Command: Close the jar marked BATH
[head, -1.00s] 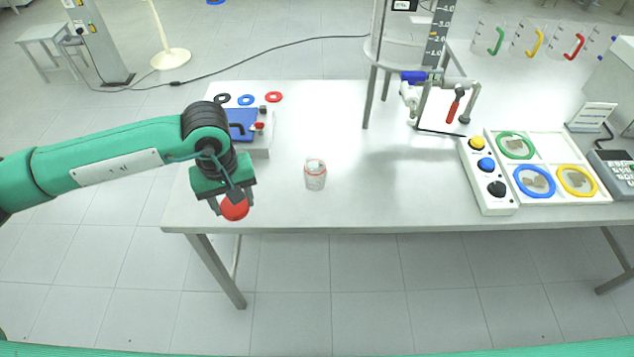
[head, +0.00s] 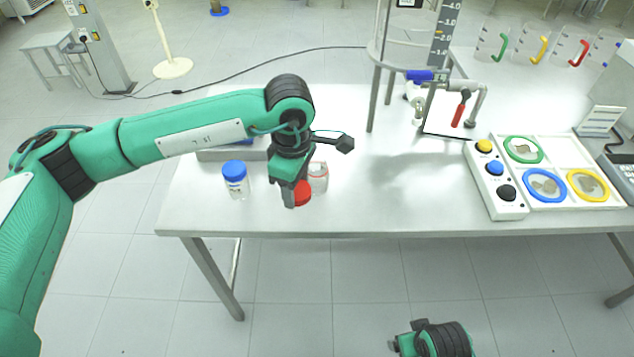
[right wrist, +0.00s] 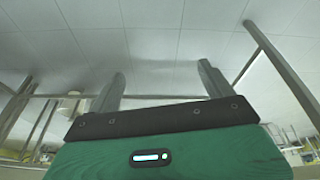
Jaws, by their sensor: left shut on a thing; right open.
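My left gripper (head: 290,190) is shut on a red lid (head: 302,195) and holds it just left of and in front of an open clear jar with a red ring at its neck (head: 320,178). The gripper and lid hide part of this jar, and I cannot tell whether the lid touches it. A second jar with a blue lid (head: 235,178) stands upright to the left, closed. Its label is too small to read, and I see no readable BATH mark. My right gripper (right wrist: 160,78) is open and empty, low in front of the table.
A grey tray or case (head: 225,155) lies behind the jars, mostly hidden by my left arm. A metal stand (head: 375,90) rises at the back. A button box (head: 497,185) and a panel with coloured rings are on the right. The table middle is clear.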

